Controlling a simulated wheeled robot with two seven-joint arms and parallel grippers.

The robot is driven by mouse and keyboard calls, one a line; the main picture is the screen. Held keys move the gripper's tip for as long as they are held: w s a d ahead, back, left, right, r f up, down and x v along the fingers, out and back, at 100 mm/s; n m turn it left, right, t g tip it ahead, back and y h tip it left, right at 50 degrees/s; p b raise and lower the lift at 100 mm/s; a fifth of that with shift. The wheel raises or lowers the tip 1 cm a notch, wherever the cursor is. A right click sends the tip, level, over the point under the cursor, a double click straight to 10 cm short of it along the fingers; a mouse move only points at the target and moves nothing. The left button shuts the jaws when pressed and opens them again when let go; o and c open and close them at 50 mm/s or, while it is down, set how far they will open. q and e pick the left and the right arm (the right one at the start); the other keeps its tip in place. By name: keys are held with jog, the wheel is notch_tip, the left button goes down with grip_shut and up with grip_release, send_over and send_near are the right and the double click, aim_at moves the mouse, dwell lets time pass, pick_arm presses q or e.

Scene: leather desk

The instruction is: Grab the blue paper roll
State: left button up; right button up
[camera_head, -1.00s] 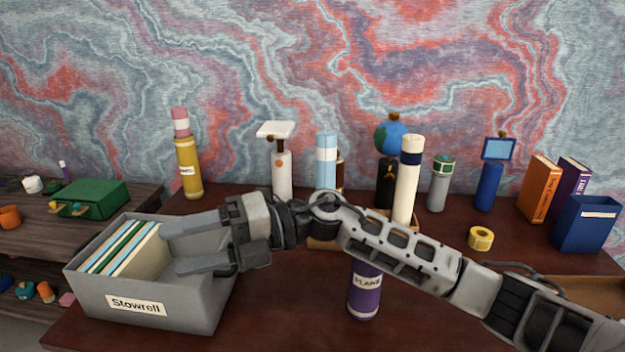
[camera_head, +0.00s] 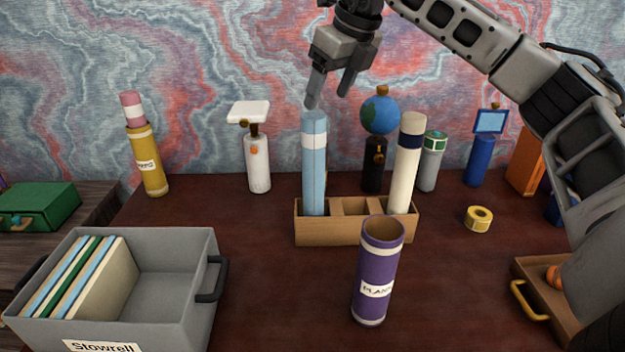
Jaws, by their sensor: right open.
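The blue paper roll (camera_head: 314,175) is light blue with a white band. It stands upright in the left compartment of a brown divided holder (camera_head: 345,234) at the middle of the desk. My right gripper (camera_head: 328,99) is open and points down just above the top of the roll. Its left finger overlaps the roll's top edge in the picture; I cannot tell whether they touch. Nothing is between its fingers. My left gripper is not in view.
A cream roll (camera_head: 405,175) stands in the holder's right compartment. A purple tube (camera_head: 377,275) stands in front of it. A grey box (camera_head: 185,290) with folders is at left. A globe bottle (camera_head: 379,117) stands behind. A tape roll (camera_head: 478,219) lies at right.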

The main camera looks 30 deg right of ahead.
aim_at(311, 130)
jog(key=x, duration=0.3)
jog(key=p+x, duration=0.1)
jog(key=x, duration=0.6)
jog(key=shift+w+a, duration=0.1)
jog(key=shift+w, duration=0.3)
jog(key=c, duration=1.5)
